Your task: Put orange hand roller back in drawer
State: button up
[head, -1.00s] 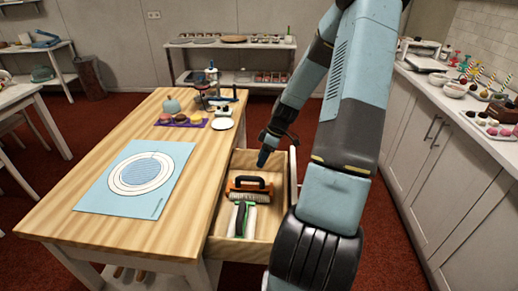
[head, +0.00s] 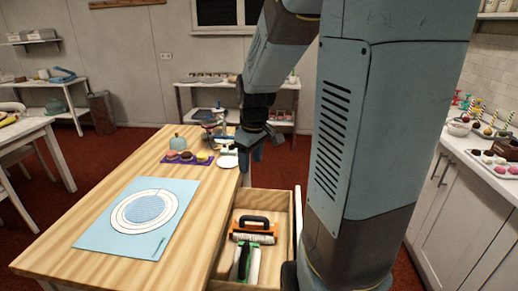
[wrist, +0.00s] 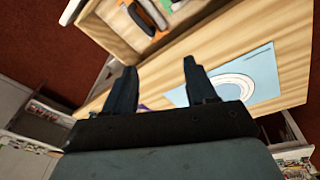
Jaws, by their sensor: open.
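The orange hand roller (head: 254,231), with a black handle and a pale roller, lies in the open drawer (head: 276,275) on the right side of the wooden table. A green-trimmed tool with a white body (head: 246,263) lies in front of it. My gripper (head: 254,150) is above and behind the drawer in the head view, apart from the roller. In the wrist view my gripper (wrist: 158,82) is open with nothing between its fingers. There the orange roller (wrist: 146,14) shows in part at the top edge.
The wooden table (head: 130,252) carries a blue mat (head: 110,222) with white rings. A white counter (head: 450,215) stands at the right.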

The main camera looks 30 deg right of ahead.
jog(key=s+a+r+m+t, duration=0.1)
jog(key=s+a+r+m, duration=0.1)
jog(key=s+r, duration=0.4)
jog(key=s+a+r+m+t, duration=0.2)
jog(key=s+r, duration=0.4)
jog(key=s, duration=0.3)
jog(key=shift+s+a+m+t, duration=0.3)
jog(key=shift+s+a+m, duration=0.1)
jog(key=shift+a+m, duration=0.35)
